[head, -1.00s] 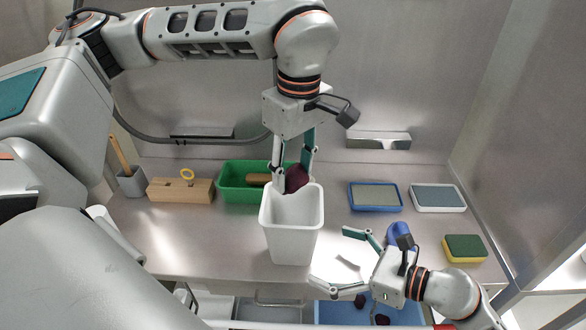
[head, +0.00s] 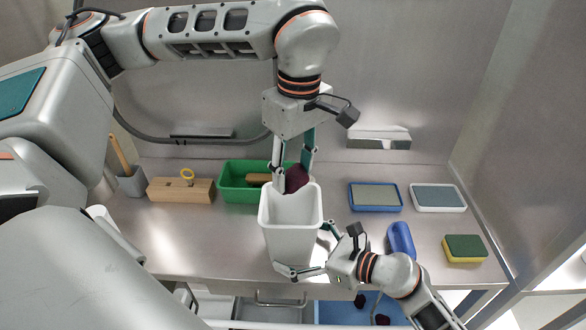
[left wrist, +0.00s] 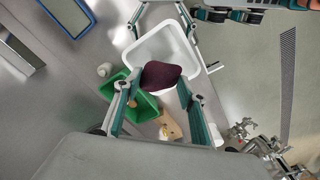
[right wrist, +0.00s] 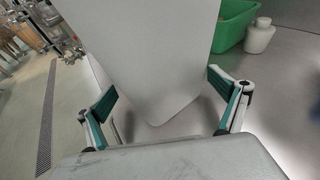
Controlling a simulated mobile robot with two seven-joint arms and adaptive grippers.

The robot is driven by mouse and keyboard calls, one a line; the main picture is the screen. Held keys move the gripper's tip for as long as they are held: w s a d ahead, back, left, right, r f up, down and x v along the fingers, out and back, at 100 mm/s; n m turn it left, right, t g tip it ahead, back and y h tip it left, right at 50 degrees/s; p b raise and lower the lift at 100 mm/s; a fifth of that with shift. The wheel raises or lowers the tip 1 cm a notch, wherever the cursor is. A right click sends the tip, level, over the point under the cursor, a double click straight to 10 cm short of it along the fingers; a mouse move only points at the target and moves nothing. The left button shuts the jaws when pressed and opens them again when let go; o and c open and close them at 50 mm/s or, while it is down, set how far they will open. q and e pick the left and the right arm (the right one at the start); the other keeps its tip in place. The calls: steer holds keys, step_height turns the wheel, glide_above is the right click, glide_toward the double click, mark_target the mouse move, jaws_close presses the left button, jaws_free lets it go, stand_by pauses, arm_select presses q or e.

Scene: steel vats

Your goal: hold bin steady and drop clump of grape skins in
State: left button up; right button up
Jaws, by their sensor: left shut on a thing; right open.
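The white bin (head: 291,235) stands upright on the steel counter, and its open top shows in the left wrist view (left wrist: 150,47). My left gripper (head: 293,178) points down over the bin's back rim, shut on a dark purple clump of grape skins (head: 297,179). The clump also shows between the fingers in the left wrist view (left wrist: 161,75). My right gripper (head: 304,250) is open at the bin's lower right side. In the right wrist view its fingers (right wrist: 165,105) stand wide, one on each side of the bin's wall (right wrist: 150,60); I cannot tell whether they touch it.
A green tub (head: 237,186) with a brown item is behind the bin, left. A wooden block (head: 181,191) and grey cup (head: 131,183) stand further left. Blue (head: 375,197) and white (head: 438,198) trays, a blue object (head: 400,240) and a sponge (head: 464,248) are right. A blue container (head: 340,313) holds dark clumps below.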

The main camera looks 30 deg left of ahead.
steer(key=shift+a, duration=0.1)
steer(key=c, duration=0.8)
steer(key=o, duration=0.9)
steer(key=c, duration=1)
steer(key=shift+o, duration=0.2)
